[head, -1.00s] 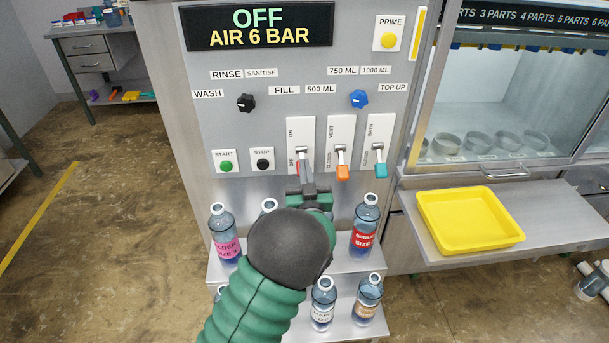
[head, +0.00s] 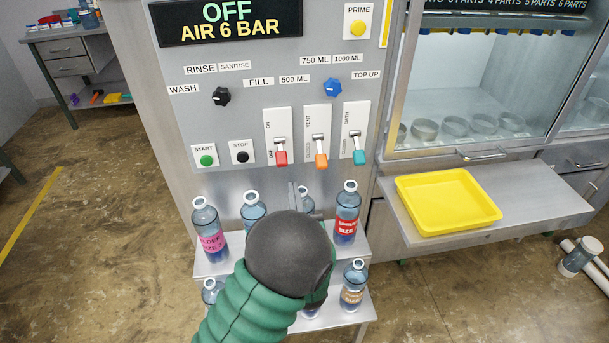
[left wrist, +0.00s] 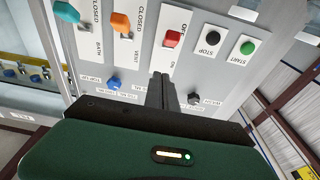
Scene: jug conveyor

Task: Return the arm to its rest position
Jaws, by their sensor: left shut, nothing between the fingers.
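My left gripper (head: 293,190) is shut and empty. In the head view it stands in front of the bottle shelf, below the red-handled lever (head: 281,158) and apart from it; my dark wrist hides most of it. In the left wrist view its closed fingers (left wrist: 162,92) point at the panel, with the red handle (left wrist: 173,38) beyond them. The red lever is down at its OFF end. The orange-handled lever (head: 321,161) and the teal-handled lever (head: 359,157) are also down. The display (head: 228,22) reads OFF, AIR 6 BAR. My right gripper is not in view.
Several bottles stand close around my left arm on a stepped metal shelf, among them a pink-labelled one (head: 210,235) and a red-labelled one (head: 347,215). A yellow tray (head: 447,203) lies on a ledge at right. The floor at left is open.

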